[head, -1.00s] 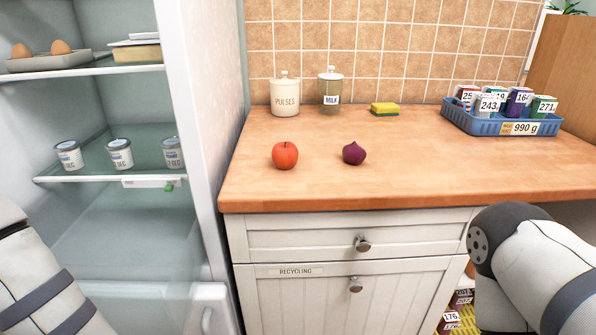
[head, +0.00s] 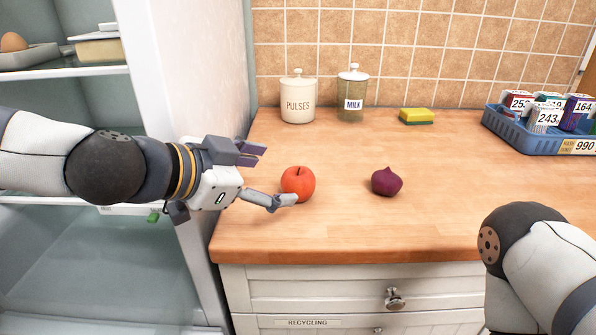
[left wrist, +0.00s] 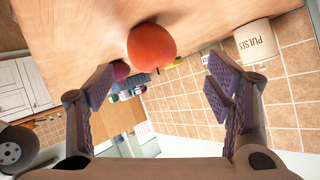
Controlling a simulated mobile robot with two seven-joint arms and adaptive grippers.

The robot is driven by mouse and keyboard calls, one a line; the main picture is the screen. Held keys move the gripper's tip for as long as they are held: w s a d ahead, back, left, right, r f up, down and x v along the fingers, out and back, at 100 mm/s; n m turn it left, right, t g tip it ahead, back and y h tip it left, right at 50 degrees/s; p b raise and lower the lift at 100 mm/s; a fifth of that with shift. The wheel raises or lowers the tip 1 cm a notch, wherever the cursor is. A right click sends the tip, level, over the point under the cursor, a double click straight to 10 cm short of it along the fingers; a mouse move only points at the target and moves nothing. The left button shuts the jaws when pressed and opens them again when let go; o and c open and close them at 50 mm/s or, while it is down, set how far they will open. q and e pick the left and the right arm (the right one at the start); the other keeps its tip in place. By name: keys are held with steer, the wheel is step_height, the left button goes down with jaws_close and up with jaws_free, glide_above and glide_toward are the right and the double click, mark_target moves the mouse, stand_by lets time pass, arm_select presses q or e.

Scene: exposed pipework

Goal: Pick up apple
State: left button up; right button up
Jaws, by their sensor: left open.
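A red apple (head: 298,184) sits on the wooden counter (head: 320,235), near its left end. My left gripper (head: 277,174) reaches in from the left with its fingers spread; the near fingertip overlaps the apple's lower left edge in the head view, and I cannot tell whether it touches. In the left wrist view the apple (left wrist: 151,47) shows just beyond the open fingers (left wrist: 158,88), toward the top of the picture, with nothing between the fingers. My right arm shows at the lower right of the head view, but its gripper is out of the picture.
A purple onion (head: 387,182) lies right of the apple. A blue crate (head: 515,132) is at the back right. The open fridge (head: 170,75) borders the counter's left.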

mark_target(288, 181)
arm_select(q)
steer(key=x, duration=0.2)
steer(key=b+x, duration=0.1)
steer(key=x, duration=0.3)
steer(key=shift+s+d+f, duration=0.15)
steer(key=shift+s+f, duration=0.15)
steer(key=shift+s, duration=0.15)
steer(key=shift+w+d, duration=0.1)
steer(key=shift+w, duration=0.05)
steer(key=shift+r, duration=0.2)
steer(key=shift+c, duration=0.3)
steer(key=c, duration=1.2)
arm_select(e)
steer(key=s+f, duration=0.1)
steer(key=s, duration=0.1)
steer(key=shift+s+f+g, duration=0.3)
steer(key=shift+f, duration=0.1)
arm_select(q)
steer(key=shift+c, duration=0.2)
